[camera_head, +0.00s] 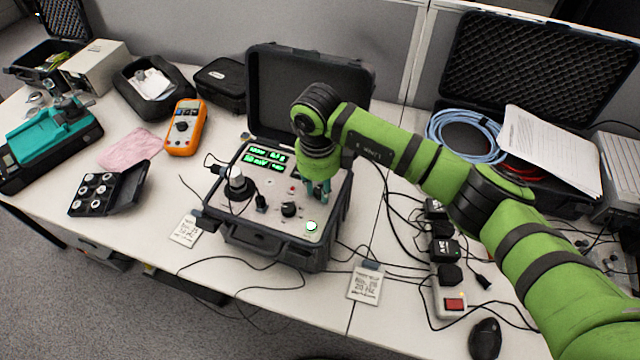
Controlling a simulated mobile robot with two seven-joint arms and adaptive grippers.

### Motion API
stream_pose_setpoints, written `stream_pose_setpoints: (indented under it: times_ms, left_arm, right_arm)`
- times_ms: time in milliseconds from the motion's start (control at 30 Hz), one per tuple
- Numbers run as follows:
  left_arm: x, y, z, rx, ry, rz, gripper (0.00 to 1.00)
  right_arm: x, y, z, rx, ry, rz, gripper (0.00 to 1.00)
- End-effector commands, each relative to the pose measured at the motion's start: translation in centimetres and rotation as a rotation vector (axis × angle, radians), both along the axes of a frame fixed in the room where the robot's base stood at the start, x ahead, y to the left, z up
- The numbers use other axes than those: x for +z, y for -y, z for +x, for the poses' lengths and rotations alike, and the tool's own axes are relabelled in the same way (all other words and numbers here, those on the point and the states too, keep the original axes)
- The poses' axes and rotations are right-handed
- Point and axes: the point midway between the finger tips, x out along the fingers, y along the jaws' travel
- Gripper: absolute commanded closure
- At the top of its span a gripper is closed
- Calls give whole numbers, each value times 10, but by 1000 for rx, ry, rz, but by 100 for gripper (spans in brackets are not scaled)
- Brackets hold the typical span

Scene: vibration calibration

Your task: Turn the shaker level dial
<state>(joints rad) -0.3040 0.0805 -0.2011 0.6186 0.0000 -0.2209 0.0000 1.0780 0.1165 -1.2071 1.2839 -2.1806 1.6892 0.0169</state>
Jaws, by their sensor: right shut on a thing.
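The shaker calibrator (275,250) is an open dark case with a light panel and green-lit displays (266,157), standing mid-table. My right gripper (319,193) points down at the right side of the panel. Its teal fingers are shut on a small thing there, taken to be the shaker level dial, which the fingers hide. A black knob (290,209) shows uncovered on the panel, left of the fingers. A round shaker head (237,184) stands at the panel's left. My left gripper is out of view.
The case's raised lid (292,85) stands behind the panel. An orange multimeter (185,127) lies to the left. A paper tag (367,284) lies in front.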

Motion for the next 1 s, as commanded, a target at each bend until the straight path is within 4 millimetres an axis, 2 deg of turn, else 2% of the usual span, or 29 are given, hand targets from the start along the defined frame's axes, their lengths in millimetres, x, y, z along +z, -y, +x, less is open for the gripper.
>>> stream_pose_setpoints:
  times_ms: [167, 367, 700, 1000]
  left_arm:
    - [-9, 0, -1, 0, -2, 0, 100]
    - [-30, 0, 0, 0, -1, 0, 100]
    - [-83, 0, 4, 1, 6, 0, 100]
    - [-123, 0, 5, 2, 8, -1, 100]
  right_arm:
    - [-3, 1, 0, 33, 0, -3, 100]
    - [-6, 2, 1, 138, 3, -5, 100]
    - [-8, 2, 1, 438, 2, -6, 100]
    - [-7, 3, 0, 722, 0, -5, 100]
